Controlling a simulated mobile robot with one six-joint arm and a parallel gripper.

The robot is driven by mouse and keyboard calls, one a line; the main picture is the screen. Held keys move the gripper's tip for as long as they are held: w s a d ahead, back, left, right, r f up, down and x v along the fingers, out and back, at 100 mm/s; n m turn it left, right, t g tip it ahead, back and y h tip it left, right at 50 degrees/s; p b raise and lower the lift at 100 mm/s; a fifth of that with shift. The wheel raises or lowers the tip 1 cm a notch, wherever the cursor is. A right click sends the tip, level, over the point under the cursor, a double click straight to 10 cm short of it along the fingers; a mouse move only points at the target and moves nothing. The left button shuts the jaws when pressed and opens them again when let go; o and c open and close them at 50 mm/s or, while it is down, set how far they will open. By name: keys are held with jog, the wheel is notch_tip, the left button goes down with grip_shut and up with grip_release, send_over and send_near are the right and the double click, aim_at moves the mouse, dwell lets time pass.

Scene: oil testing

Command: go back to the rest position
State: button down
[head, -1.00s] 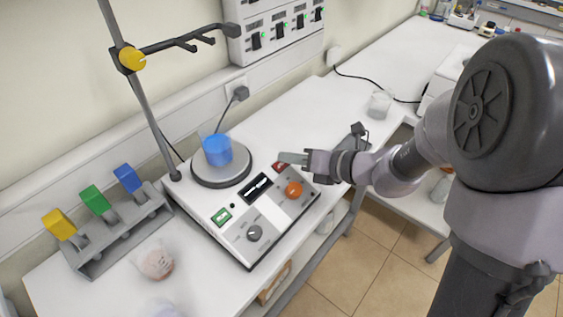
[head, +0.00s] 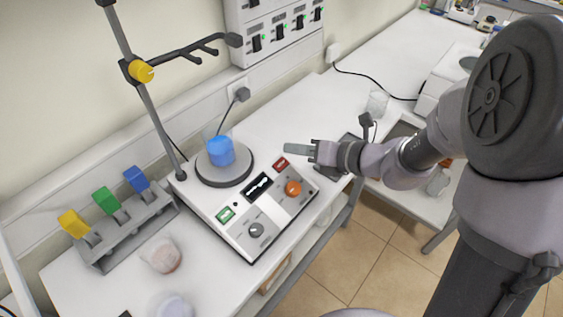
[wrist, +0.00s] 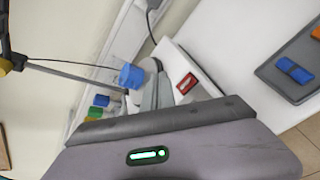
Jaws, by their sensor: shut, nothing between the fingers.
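My gripper (head: 290,149) is shut and empty. It hangs above the white bench, just right of and above the hotplate's red switch (head: 281,164), apart from it. The white hotplate (head: 237,236) has an orange knob (head: 293,188), a dark knob and a green switch. A beaker of blue liquid (head: 220,151) stands on its round plate. In the wrist view, my shut fingers (wrist: 157,84) point toward the hotplate, with the blue beaker (wrist: 131,76) left of them and the red switch (wrist: 187,83) to the right.
A grey rack (head: 120,237) with yellow, green and blue pieces stands left. A stand pole (head: 158,125) with a clamp arm rises behind. A dark tray (wrist: 297,50) with a blue piece lies right of the hotplate. A clear beaker (head: 377,102) stands farther right.

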jog(key=s+a+r+n+g+h, duration=0.1)
jog(key=s+r+n+g, duration=0.15)
jog(key=s+n, duration=0.3)
jog(key=s+a+r+n+g, duration=0.1)
jog(key=s+r+n, duration=0.25)
jog(key=n, duration=0.25)
jog(key=s+d+r+n+t+h, duration=0.2)
jog(key=s+d+n+h, duration=0.6)
jog(key=s+n, duration=0.5)
jog(key=d+n, duration=0.2)
jog(key=n, duration=0.2)
jog(key=shift+d, duration=0.4)
jog(key=shift+s+r, duration=0.1)
